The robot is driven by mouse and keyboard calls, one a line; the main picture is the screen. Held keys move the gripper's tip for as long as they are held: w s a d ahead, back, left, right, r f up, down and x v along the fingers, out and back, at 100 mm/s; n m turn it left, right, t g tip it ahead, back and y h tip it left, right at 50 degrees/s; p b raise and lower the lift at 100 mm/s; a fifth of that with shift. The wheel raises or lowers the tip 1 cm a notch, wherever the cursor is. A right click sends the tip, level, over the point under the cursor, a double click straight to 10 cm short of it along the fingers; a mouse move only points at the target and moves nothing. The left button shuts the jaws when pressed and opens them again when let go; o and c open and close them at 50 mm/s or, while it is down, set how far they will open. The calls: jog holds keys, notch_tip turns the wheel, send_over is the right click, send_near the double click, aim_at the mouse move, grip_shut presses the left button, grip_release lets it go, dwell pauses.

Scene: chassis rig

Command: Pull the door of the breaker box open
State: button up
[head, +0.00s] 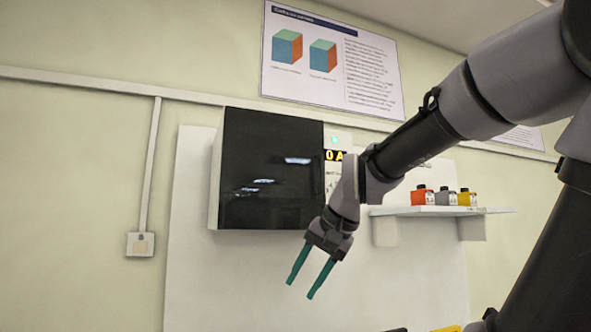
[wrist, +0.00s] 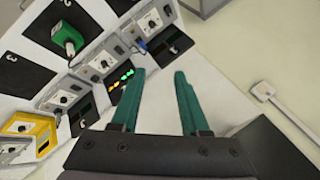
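The breaker box (head: 214,180) is a white box on a white backing panel, and its glossy black door (head: 270,165) looks closed. I cannot make out a handle on the door. My gripper (head: 300,290) hangs in front of the panel, just below the lower right corner of the door in the picture, pointing down. Its two teal fingers are apart with nothing between them. They also show apart and empty in the wrist view (wrist: 157,80). My forearm hides part of the area right of the box. The breaker box cannot be made out in the wrist view.
A shelf (head: 440,211) right of the box holds small orange, grey and yellow containers. A poster (head: 330,60) hangs above. The wrist view shows a bench with black pads, a green block (wrist: 67,37) and a yellow module (wrist: 30,131). A wall socket (head: 140,244) is at left.

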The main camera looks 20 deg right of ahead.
jog(key=w+d+r+m+t+y, duration=0.2)
jog(key=w+d+r+m+t, duration=0.15)
jog(key=d+r+m, duration=0.5)
jog(key=w+d+r+m+t+y, duration=0.2)
jog(key=w+d+r+m, duration=0.3)
jog(key=r, duration=0.6)
jog(key=w+d+r+m+t+y, duration=0.2)
jog(key=d+r+m+t+y, duration=0.1)
jog(key=d+r+m, duration=0.6)
jog(key=x, duration=1.1)
jog(key=shift+s+a, duration=0.15)
jog(key=shift+a, duration=0.25)
grip_shut()
